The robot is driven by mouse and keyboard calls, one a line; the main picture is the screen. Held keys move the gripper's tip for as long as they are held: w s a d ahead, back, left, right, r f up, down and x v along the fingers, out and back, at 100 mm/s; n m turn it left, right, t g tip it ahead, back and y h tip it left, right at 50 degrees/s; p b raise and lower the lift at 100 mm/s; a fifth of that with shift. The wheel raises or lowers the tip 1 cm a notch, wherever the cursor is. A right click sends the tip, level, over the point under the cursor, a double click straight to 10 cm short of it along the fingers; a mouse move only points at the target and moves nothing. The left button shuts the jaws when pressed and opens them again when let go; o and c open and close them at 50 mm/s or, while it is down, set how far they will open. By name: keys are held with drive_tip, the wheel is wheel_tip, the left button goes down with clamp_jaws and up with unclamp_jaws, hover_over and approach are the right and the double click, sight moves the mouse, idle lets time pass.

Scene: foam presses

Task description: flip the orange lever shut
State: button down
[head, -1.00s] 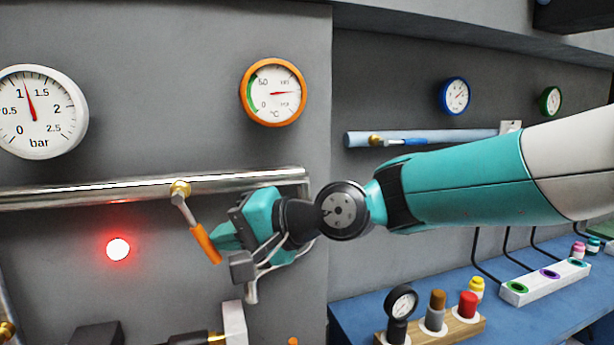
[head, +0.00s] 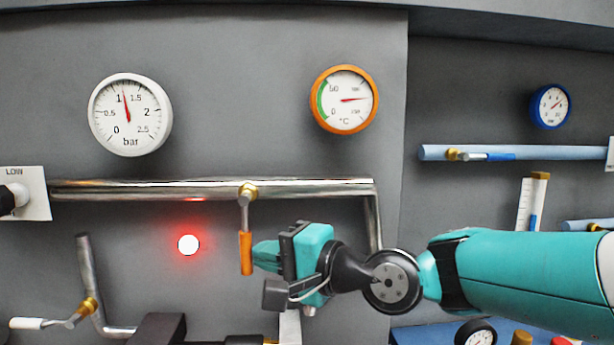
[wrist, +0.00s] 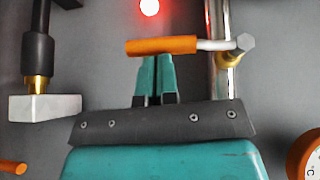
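The orange lever (head: 246,253) hangs straight down from a brass valve (head: 248,192) on a horizontal metal pipe, so it stands square across the pipe. In the wrist view the orange lever (wrist: 162,45) lies level across the tips of my gripper (wrist: 155,62). The two teal fingers are together with nothing between them. In the head view my gripper (head: 262,254) is just right of the lever handle, its fingertips against or very near the handle's side.
A glowing red lamp (head: 188,244) is on the wall left of the lever. A bar gauge (head: 130,114) and an orange-rimmed temperature gauge (head: 344,99) hang above the pipe. A white-handled lever (head: 40,323) is at lower left. Dark fittings (head: 160,328) stand below.

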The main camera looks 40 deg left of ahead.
drive_tip(key=shift+s+f, duration=0.1)
drive_tip(key=w+f+b+v, duration=0.1)
drive_tip(key=w+b+v, duration=0.2)
drive_tip(key=v, duration=1)
drive_tip(key=shift+a+b, duration=0.35)
drive_tip(key=shift+b, duration=0.15)
drive_tip(key=shift+d+r, duration=0.1)
drive_tip(key=s+d+f+n+t+h, duration=0.1)
drive_tip(key=d+f+t+h, duration=0.2)
drive_tip(key=d, duration=0.8)
drive_tip(key=d+f+n+t+h, duration=0.15)
drive_tip(key=d+h, duration=0.25)
drive_tip(key=d, duration=0.6)
drive_tip(key=s+d+f+h, duration=0.2)
drive_tip(key=s+d, duration=0.3)
drive_tip(key=d, duration=0.3)
drive_tip(key=s+d+f+n+h, duration=0.1)
drive_tip(key=s+d+f+h, duration=0.2)
drive_tip(key=d, duration=0.5)
drive_tip(key=shift+s+d+f+g+h, duration=0.3)
drive_tip(key=shift+s+f+g, duration=0.15)
drive_tip(key=shift+s+f, duration=0.45)
